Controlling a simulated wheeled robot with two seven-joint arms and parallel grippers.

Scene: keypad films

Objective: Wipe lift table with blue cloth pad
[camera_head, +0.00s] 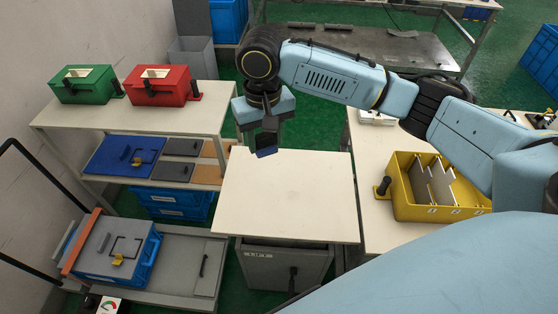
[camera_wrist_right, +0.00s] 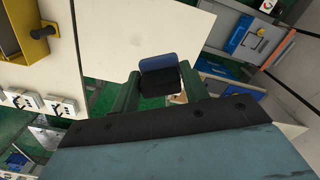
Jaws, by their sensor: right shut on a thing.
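The lift table (camera_head: 290,205) has a pale, bare top in the middle of the head view, above a grey body. Its top also shows in the right wrist view (camera_wrist_right: 130,32). My right gripper (camera_head: 268,138) comes in from the right and hangs over the far left edge of the top. It is shut on the blue cloth pad (camera_head: 266,152), a small dark-blue block. In the right wrist view the pad (camera_wrist_right: 159,64) sits between the fingers with a black part beside it. I cannot tell whether the pad touches the top. My left gripper is not in view.
A yellow bin (camera_head: 420,210) stands on the right-hand table. Green (camera_head: 85,84) and red (camera_head: 160,86) boxes stand on the left shelf. A cart with a grey-blue case (camera_head: 118,250) is at lower left. The lift table's top is clear.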

